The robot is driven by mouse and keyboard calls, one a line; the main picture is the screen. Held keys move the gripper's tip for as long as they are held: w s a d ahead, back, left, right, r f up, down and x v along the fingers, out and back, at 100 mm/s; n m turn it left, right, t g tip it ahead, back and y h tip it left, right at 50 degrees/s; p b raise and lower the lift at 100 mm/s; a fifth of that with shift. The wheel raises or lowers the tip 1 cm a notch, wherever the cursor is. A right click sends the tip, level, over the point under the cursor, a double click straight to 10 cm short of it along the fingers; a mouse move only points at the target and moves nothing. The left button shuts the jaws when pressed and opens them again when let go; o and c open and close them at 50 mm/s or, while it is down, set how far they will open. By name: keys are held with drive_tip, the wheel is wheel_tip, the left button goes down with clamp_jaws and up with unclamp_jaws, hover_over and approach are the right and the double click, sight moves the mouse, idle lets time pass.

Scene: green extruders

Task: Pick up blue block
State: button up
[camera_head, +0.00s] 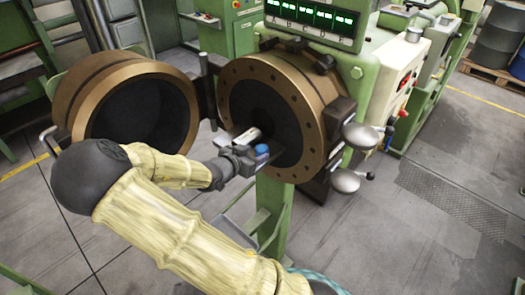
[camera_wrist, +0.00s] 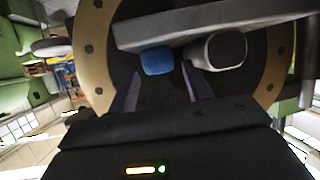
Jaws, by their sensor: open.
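The blue block (camera_wrist: 157,61) is small and sits at the edge of a grey bar-like shelf (camera_wrist: 180,26) in the wrist view. It also shows in the head view (camera_head: 262,149), in front of the round opening of a machine. My gripper (camera_wrist: 160,78) is open, its two dark fingers pointing at the block, one on each side of it in the picture. I cannot tell whether the fingers reach around the block or stop short of it. In the head view my gripper (camera_head: 246,158) is right beside the block and partly hides its surroundings.
A grey, rounded object (camera_wrist: 215,50) stands close to the block on its right in the wrist view. The bronze machine flange (camera_head: 305,100) lies behind the block. An open round bronze door (camera_head: 80,95) is at left, and a green post (camera_head: 273,215) stands below.

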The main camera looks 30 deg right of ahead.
sight(259, 150)
drive_tip(key=shift+p+x, duration=0.4)
drive_tip(key=shift+x, duration=1.95)
drive_tip(key=shift+r, duration=0.2)
drive_tip(key=c, duration=0.7)
drive_tip(key=shift+c, duration=0.2)
drive_tip(key=shift+r, duration=0.1)
wheel_tip(259, 150, up, 10)
drive_tip(key=shift+f+p, duration=0.1)
drive_tip(key=shift+p, duration=0.35)
